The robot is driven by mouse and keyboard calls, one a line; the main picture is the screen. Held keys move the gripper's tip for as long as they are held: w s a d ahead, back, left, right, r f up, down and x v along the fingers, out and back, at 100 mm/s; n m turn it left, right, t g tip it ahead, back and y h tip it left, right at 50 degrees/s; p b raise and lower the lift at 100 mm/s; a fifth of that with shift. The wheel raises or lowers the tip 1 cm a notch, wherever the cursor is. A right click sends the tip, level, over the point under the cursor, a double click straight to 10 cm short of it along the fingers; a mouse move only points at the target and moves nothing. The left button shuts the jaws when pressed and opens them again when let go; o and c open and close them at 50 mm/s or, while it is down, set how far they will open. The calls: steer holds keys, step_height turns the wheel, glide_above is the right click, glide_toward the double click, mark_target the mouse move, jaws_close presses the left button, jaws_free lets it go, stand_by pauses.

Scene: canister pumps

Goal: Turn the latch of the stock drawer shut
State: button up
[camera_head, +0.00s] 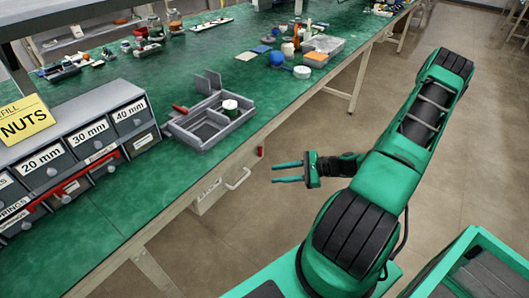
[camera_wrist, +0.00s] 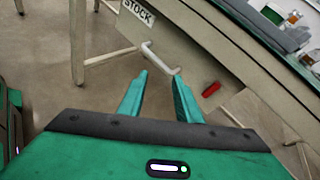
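The stock drawer (camera_head: 222,190) is under the front edge of the green-topped bench, with a white bar handle (camera_head: 238,180). In the wrist view its STOCK label (camera_wrist: 137,12) and handle (camera_wrist: 160,58) show at top centre. The small red latch (camera_head: 260,151) is on the bench front to the right of the drawer; it also shows in the wrist view (camera_wrist: 211,89), right of my fingers. Its exact turn is hard to tell. My gripper (camera_head: 274,172) is open and empty, in front of the bench and apart from handle and latch. Its fingers show in the wrist view (camera_wrist: 160,76).
Jars and small parts lie farther back. Bench legs (camera_head: 343,95) stand below; the floor before the bench is clear.

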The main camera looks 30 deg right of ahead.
mark_target(260, 152)
steer(key=w+d+m+t+h, duration=0.4)
steer(key=d+m+t, duration=0.3)
steer(key=m+t, duration=0.15)
steer(key=x, duration=1)
steer(key=shift+a+f+m+g, duration=0.35)
steer(key=shift+a+f+m, duration=0.1)
steer(key=shift+f, duration=0.25)
steer(key=shift+w, duration=0.1)
steer(key=shift+c, duration=0.7)
jaws_close()
